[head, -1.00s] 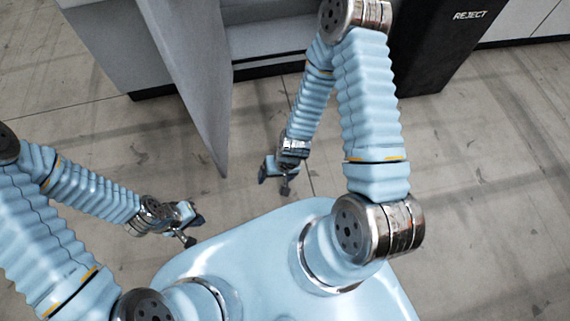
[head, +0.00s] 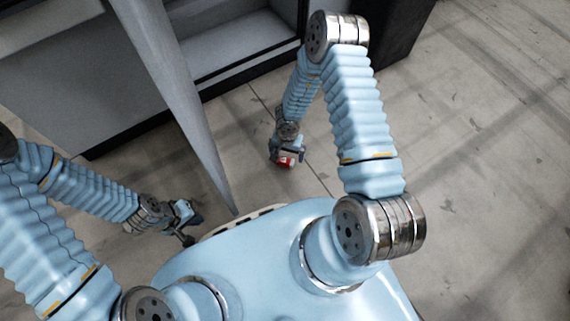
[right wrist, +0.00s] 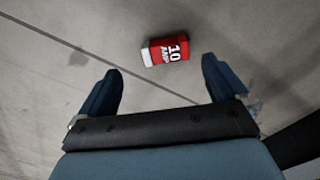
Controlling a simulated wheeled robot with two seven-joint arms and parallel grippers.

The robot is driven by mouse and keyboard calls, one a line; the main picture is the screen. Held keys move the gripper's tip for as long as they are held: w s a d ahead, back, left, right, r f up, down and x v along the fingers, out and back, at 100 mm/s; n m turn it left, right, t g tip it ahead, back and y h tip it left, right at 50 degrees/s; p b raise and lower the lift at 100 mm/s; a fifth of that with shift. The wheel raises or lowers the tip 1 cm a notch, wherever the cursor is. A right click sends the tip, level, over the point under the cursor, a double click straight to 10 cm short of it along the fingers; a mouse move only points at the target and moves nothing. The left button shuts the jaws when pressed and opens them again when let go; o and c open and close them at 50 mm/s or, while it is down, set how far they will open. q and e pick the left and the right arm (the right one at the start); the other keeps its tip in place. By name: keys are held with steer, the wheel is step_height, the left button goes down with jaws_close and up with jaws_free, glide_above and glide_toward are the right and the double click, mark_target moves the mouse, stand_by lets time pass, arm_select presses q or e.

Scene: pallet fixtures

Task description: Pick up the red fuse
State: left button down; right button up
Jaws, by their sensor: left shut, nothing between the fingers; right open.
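The red fuse (head: 286,162), a small red block with a white end, lies on the floor just below my right gripper (head: 287,154) in the head view. In the right wrist view the fuse (right wrist: 168,49) shows "10 AMP" and lies on its side. It sits ahead of the two dark fingertips of my right gripper (right wrist: 160,66), toward the right finger. The fingers are apart with nothing held, and no contact with the fuse is visible. My left gripper (head: 191,228) is shut and empty, low at the left beside my base.
A grey upright panel (head: 178,95) stands between my two arms, its lower end near my base. Behind it is a grey cabinet with an open recess (head: 235,40). A black box (head: 400,30) stands at the top right. The floor to the right is clear.

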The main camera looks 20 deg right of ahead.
mark_target(285, 160)
steer(key=f, duration=0.2)
steer(key=f+b, duration=0.1)
steer(key=f, duration=0.1)
steer(key=f+b, duration=0.1)
steer(key=f, duration=0.1)
steer(key=shift+w+a+f, duration=0.2)
steer(key=shift+w+a, duration=0.05)
steer(key=shift+w, duration=0.05)
steer(key=shift+r, duration=0.1)
steer(key=c, duration=1.3)
steer(key=shift+o, duration=0.2)
steer(key=shift+r, duration=0.1)
